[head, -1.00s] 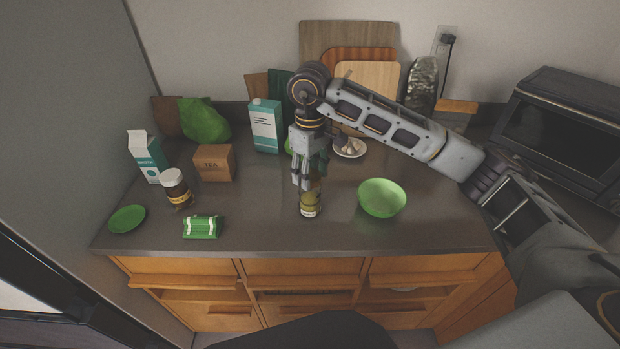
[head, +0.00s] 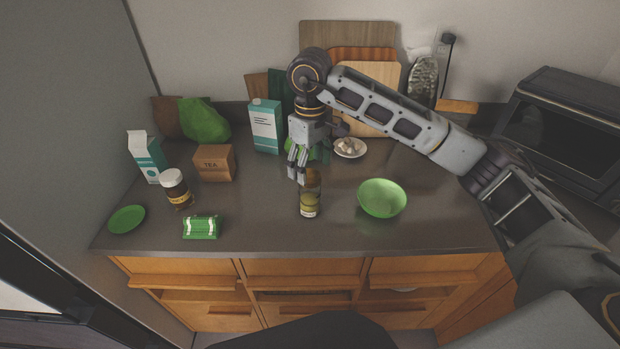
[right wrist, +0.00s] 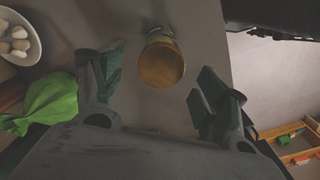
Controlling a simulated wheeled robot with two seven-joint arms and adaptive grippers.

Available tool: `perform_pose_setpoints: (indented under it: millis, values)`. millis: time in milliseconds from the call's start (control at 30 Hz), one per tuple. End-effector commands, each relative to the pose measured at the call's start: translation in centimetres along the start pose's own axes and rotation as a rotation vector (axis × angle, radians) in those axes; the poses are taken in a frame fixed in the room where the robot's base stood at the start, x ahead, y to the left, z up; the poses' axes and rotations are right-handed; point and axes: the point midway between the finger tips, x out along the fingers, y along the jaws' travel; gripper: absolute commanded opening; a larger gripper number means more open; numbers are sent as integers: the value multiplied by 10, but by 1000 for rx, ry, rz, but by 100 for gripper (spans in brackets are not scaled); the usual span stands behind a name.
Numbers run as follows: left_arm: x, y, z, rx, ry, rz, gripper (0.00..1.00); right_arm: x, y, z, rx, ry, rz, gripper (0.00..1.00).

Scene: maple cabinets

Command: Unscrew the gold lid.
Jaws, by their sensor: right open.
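A glass jar (head: 309,206) with yellowish-green contents stands upright on the counter, near the middle. Its gold lid (right wrist: 161,65) faces up in the right wrist view and sits on the jar. In the head view the lid end is dim and partly behind my fingers. My right gripper (head: 297,179) points down just above and to the left of the jar top in the head view. It is open and empty. In the right wrist view its two fingers are spread, with the lid between and slightly beyond them, apart from both. My left gripper is not in view.
A green bowl (head: 382,198) stands right of the jar, and a small white bowl (head: 350,148) behind. The counter front is clear.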

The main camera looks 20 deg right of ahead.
Motion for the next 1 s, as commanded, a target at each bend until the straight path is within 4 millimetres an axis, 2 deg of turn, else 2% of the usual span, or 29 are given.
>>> perform_pose_setpoints:
  millis: [300, 700, 1000]
  values:
    - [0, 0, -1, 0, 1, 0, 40, -42, 0, 0, -2, 1, 2, 74]
    - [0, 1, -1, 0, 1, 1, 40, -76, 0, 0, 0, 1, 2, 74]
    - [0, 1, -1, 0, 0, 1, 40, -91, 0, 0, 0, -2, 1, 74]
